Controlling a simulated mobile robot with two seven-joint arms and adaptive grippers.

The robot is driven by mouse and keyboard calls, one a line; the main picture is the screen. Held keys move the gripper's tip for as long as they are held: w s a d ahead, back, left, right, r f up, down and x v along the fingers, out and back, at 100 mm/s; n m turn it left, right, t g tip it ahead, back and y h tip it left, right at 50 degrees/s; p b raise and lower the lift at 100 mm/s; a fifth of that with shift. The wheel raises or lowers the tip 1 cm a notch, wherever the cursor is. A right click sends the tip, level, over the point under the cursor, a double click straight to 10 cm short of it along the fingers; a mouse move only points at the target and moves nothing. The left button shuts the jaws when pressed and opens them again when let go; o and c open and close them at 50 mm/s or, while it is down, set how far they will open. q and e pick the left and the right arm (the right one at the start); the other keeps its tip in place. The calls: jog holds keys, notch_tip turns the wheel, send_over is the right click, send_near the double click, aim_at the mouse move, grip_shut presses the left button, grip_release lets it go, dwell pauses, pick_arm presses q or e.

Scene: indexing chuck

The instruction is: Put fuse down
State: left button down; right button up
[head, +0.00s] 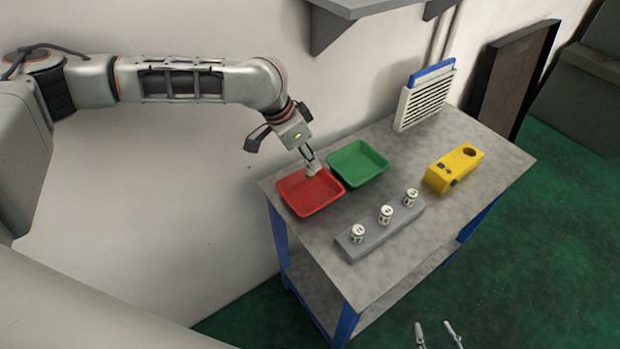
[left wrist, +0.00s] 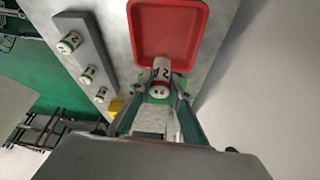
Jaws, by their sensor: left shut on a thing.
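My left gripper (head: 311,168) is shut on a fuse, a small white cylinder with dark markings. The held fuse (left wrist: 161,74) shows between the fingers in the left wrist view and overlaps the red tray (left wrist: 166,28) there. In the head view the gripper is over the back right part of the red tray (head: 308,197). I cannot tell whether the fuse touches the tray. Three similar cans stand in a row on a grey block: near (head: 358,234), middle (head: 386,214) and far (head: 411,197). My right gripper (head: 438,338) is open and empty at the bottom edge.
A green tray (head: 358,163) sits right beside the red one. A yellow device with a round hole (head: 455,168) and a white slatted panel with a blue top (head: 426,95) stand on the grey table (head: 480,210). A shelf (head: 350,12) hangs above.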

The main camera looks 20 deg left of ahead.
aim_at(307, 176)
pick_arm(q)
jog(key=shift+f, duration=3.9)
jog(key=shift+f, duration=0.1)
jog(key=c, duration=1.9)
grip_release()
